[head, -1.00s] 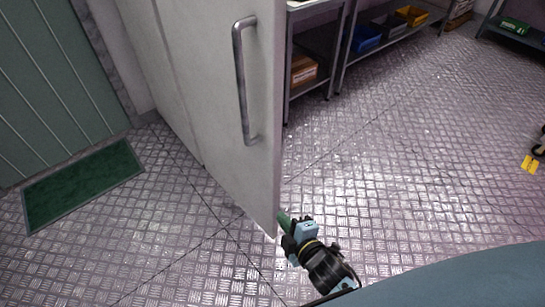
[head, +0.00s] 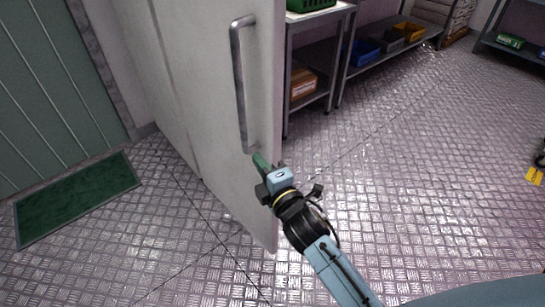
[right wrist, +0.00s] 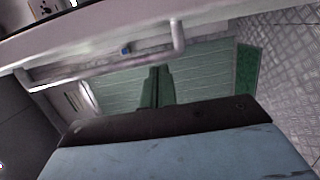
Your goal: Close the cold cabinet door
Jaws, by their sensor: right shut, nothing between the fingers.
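The cold cabinet door (head: 205,110) is a tall pale panel standing open, its free edge toward the right of the head view. Its grey bar handle (head: 238,85) runs upright near that edge. My right gripper (head: 259,160) is shut and empty, its green fingertips by the handle's lower end and overlapping the door's edge in the picture. I cannot tell whether they touch the door. In the right wrist view the handle (right wrist: 110,62) crosses just beyond the green fingers (right wrist: 155,88), and they are not around it. My left gripper is not in view.
Metal shelving (head: 335,60) with bins stands behind the door. A dark green mat (head: 75,198) lies at left before a green ribbed wall or door (head: 50,85). A yellow object (head: 535,176) sits at the far right.

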